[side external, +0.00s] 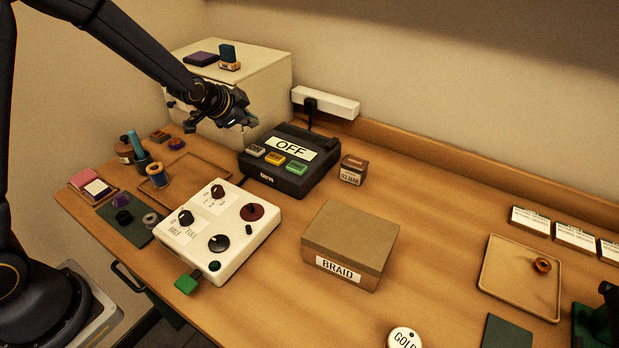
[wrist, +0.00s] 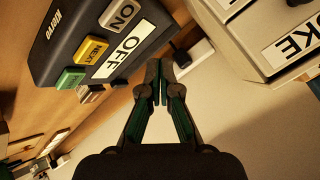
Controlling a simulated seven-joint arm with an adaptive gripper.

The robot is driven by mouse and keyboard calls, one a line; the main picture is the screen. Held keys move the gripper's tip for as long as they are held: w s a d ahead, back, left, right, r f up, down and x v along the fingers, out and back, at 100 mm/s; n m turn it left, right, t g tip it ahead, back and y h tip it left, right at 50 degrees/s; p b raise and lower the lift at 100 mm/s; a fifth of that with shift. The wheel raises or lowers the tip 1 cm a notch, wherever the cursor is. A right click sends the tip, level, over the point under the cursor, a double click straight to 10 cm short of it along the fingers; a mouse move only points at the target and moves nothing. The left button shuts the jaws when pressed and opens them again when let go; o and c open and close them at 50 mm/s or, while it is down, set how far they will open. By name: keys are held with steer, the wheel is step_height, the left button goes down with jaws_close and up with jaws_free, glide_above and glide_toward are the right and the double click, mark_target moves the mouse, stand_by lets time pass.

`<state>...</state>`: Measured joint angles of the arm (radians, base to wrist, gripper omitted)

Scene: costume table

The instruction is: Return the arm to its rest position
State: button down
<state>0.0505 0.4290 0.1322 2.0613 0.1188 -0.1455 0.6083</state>
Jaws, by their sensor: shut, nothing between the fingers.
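My gripper (side external: 244,118) hangs in the air at the upper left of the side external view, in front of the cream drawer cabinet (side external: 265,95) and above the black OFF device (side external: 275,183). In the wrist view my gripper (wrist: 158,85) has its two fingers together with nothing between them. The black device also shows in the wrist view (wrist: 60,30), with grey ON, yellow NEXT and green buttons beside its OFF label. My black arm reaches in from the upper left.
A white control box (side external: 235,245) with knobs stands in front of the black device. A BRAID box (side external: 375,235) is at the middle, with a small brown box (side external: 353,170) behind it. A wooden tray (side external: 495,285) lies at the right. Bare tabletop (side external: 440,210) lies between.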

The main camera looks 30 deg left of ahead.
steer(key=shift+r, duration=0.75)
steer(key=s+d+r+n+t, duration=0.1)
steer(key=s+r, duration=0.3)
steer(key=r, duration=0.5)
steer(key=s+r+n+t, duration=0.1)
steer(key=s+r, duration=0.4)
steer(key=r, duration=0.4)
steer(key=s+d+f+n+g, duration=0.1)
steer(key=s+f+n+g, duration=0.1)
steer(key=s, duration=0.9)
steer(key=s+d+f+n+g+h, duration=0.1)
steer(key=s+f+n+g, duration=0.2)
steer(key=s, duration=0.8)
steer(key=shift+s+d+f+n+g, duration=0.3)
steer(key=shift+d+f+n, duration=0.1)
steer(key=shift+f, duration=0.55)
steer(key=c, duration=1.9)
jaws_free()
